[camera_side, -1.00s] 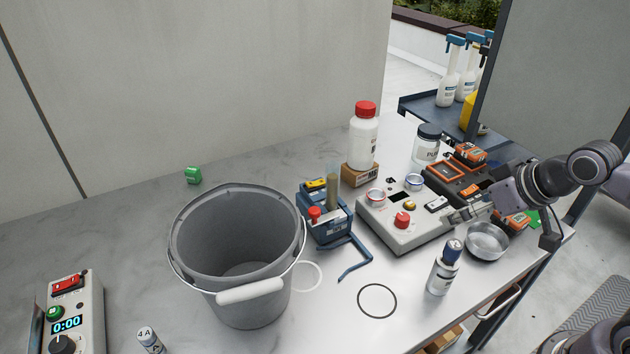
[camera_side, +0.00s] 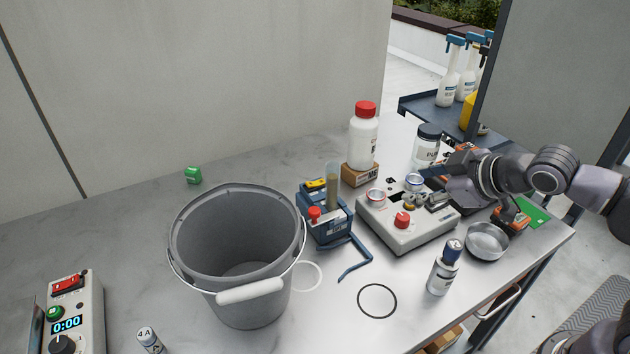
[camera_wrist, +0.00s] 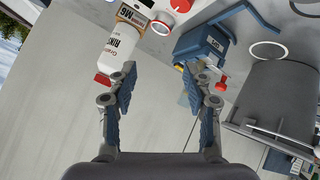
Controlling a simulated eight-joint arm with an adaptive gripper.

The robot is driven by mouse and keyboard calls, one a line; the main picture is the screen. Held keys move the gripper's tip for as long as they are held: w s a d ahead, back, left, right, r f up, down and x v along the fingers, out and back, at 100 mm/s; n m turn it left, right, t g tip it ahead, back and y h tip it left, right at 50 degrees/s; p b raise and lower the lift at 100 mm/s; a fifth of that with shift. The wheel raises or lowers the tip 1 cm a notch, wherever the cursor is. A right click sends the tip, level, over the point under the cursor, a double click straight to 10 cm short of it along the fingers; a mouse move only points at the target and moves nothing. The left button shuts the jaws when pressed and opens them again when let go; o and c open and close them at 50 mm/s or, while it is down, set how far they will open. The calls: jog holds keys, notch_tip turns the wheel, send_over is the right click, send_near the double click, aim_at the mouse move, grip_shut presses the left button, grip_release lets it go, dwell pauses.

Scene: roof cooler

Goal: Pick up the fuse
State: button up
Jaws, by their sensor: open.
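A small pale cylinder marked "4 A" (camera_side: 149,341), which looks like the fuse, stands at the bottom left of the side view, left of the bucket and cut by the frame edge. I cannot make it out in the wrist view. My gripper (camera_side: 421,188) is open above the grey control box at the right, far from the cylinder. In the wrist view, my gripper (camera_wrist: 158,72) has its two blue-padded fingers spread with nothing held between them.
A grey bucket (camera_side: 182,250) stands between my gripper and the "4 A" cylinder. Near my gripper are the control box (camera_side: 385,235), a red-capped bottle (camera_side: 363,145), a blue device (camera_side: 328,225) and a small bottle (camera_side: 441,275). A grey timer box (camera_side: 90,310) stands at far left.

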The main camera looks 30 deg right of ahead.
jog(key=a+r+n+t+y, duration=0.1)
jog(key=a+r+n+y, duration=0.1)
jog(key=a+n, duration=0.4)
jog(key=s+a+r+n+t+y, duration=0.1)
jog(key=a+n+y, duration=0.3)
jog(key=a, duration=0.8)
jog(key=a+r+n+y, duration=0.4)
jog(key=a+n, duration=0.4)
jog(key=a, duration=0.2)
jog(key=shift+s+n+t, duration=0.25)
jog(key=shift+n+t, duration=0.05)
jog(key=shift+t, duration=0.1)
jog(key=s+a+n+g+y, duration=0.25)
jog(key=s+a+n, duration=0.2)
jog(key=a, duration=0.25)
jog(key=m+h, duration=0.4)
jog(key=m, duration=1.6)
send_near(154, 340)
jog(key=shift+w+a+f+g+y, duration=0.15)
jog(key=shift+w+a+g, duration=0.1)
jog(key=shift+w, duration=0.15)
jog(key=shift+w+a+f+g+y, duration=0.1)
jog(key=shift+w+a, duration=0.15)
jog(key=shift+w, duration=0.15)
jog(key=shift+w+a+f+m, duration=0.25)
jog(key=shift+w+a+m, duration=0.05)
jog(key=shift+w+m, duration=0.05)
jog(key=shift+x, duration=3.55)
